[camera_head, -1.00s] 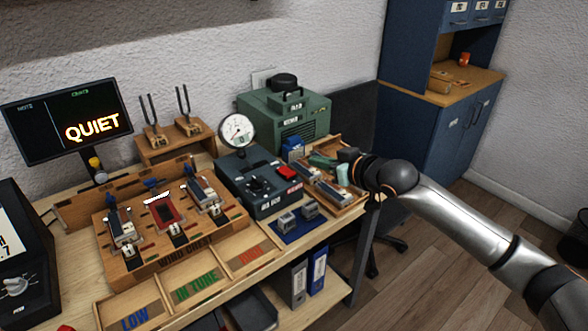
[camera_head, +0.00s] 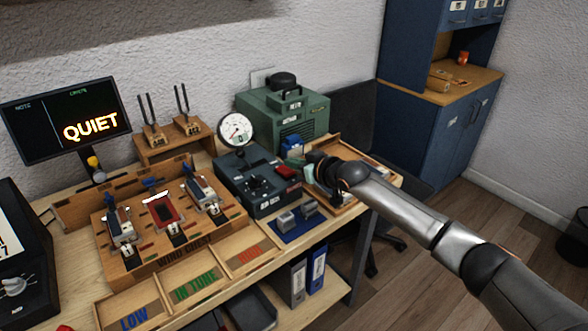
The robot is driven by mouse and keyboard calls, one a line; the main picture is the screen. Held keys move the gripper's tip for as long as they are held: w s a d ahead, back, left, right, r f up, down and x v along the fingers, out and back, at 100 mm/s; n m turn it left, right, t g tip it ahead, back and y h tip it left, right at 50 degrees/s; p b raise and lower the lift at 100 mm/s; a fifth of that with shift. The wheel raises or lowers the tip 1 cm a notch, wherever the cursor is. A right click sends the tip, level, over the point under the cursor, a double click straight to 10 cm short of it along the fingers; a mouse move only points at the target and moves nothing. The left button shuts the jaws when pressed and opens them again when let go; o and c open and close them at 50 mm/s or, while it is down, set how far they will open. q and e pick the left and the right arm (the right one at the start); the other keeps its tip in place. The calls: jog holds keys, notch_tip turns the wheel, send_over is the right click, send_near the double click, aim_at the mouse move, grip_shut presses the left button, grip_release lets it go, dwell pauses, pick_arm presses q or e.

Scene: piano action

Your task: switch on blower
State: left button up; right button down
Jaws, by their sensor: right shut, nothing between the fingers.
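The green blower-like box (camera_head: 283,117) stands at the back of the bench with a dark round cap on top. In front of it is a dark control box (camera_head: 250,196) with a black knob on its face. A red switch (camera_head: 287,172) sits at that box's right end. A round white gauge (camera_head: 236,131) stands behind the control box. My right gripper (camera_head: 308,173) is shut and empty, its tips close to the right of the red switch. I cannot tell whether they touch it. My left gripper is not in view.
A wooden tray of parts (camera_head: 348,200) lies under my right arm. A blue mat (camera_head: 296,225) with small grey blocks is in front. The wind chest (camera_head: 170,225) is to the left. A screen (camera_head: 65,120) reads QUIET.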

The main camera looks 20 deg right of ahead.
jog(key=shift+s+f, duration=0.15)
jog(key=shift+f, duration=0.75)
